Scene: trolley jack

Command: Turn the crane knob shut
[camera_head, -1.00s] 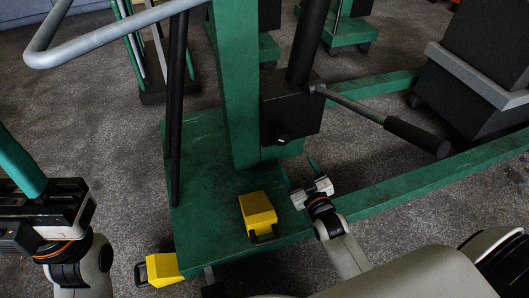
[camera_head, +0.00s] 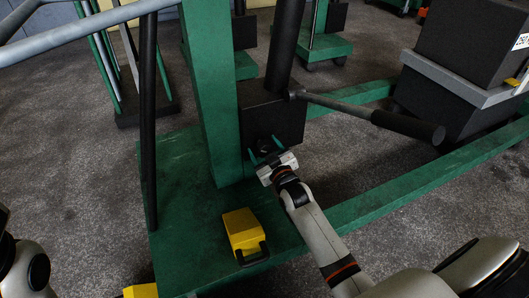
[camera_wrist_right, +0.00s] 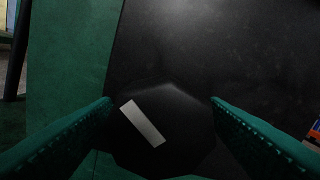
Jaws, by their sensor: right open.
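The crane knob (camera_wrist_right: 172,122) is black and many-sided, with a white stripe slanting across its face in the right wrist view. It sits on the black block (camera_head: 283,118) at the foot of the green crane mast (camera_head: 214,110). In the head view the knob is small, dark and hard to make out near my fingertips. My right gripper (camera_head: 265,150) is open, with its green fingers pointing at the block. In the right wrist view the fingers (camera_wrist_right: 160,104) are on either side of the knob, with gaps showing. My left gripper is out of view.
A pump handle with a dark grip (camera_head: 407,126) sticks out to the right above my right arm. A yellow pedal-like part (camera_head: 242,231) stands on the green base (camera_head: 190,235). A green leg (camera_head: 420,180) runs right. Dark boxes (camera_head: 470,45) stand at upper right.

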